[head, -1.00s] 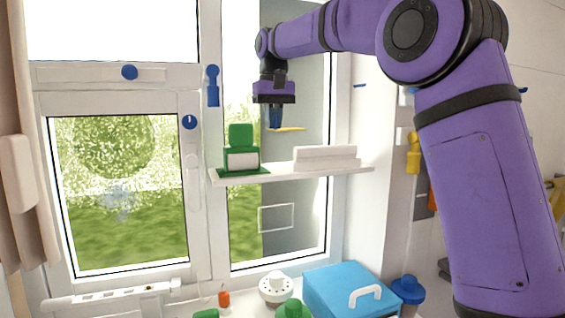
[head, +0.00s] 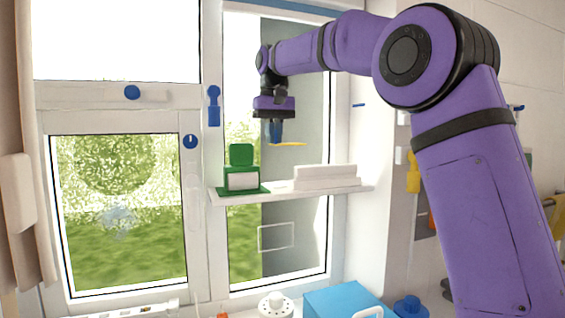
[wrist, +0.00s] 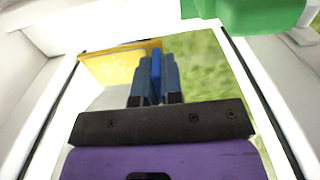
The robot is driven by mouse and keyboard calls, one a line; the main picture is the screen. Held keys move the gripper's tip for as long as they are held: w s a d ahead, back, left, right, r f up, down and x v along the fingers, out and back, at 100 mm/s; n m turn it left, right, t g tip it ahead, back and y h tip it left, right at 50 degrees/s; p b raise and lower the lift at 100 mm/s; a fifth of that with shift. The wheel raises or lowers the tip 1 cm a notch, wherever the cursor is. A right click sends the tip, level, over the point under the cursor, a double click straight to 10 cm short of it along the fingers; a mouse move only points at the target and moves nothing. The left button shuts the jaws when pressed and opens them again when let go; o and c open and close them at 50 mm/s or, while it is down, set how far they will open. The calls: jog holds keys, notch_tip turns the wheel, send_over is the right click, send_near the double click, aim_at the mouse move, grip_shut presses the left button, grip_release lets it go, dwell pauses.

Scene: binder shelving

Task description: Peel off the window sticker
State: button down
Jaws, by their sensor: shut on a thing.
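My gripper (head: 275,132) is above the small white shelf, in front of the right window pane, and points down. Its dark blue fingers (wrist: 157,78) are shut on a thin, flat yellow sheet, which looks like the sticker (head: 289,144). In the wrist view the sheet (wrist: 120,63) spreads to the left of the fingertips, with pale specks on it. The gripped edge is hidden by the fingers. A thin white rectangular outline (head: 276,236) shows on the right pane below the shelf.
The white shelf (head: 225,197) holds a green holder with a white front (head: 242,180) and a white stack (head: 326,178) under my gripper. A blue box (head: 345,301) and a white round knobbed thing (head: 277,304) sit below. A blue handle (head: 213,105) is left of the arm.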

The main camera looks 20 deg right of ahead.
jog(key=shift+r, duration=0.15)
dwell(0.7)
jog(key=shift+r, duration=2.35)
jog(key=s, duration=1.2)
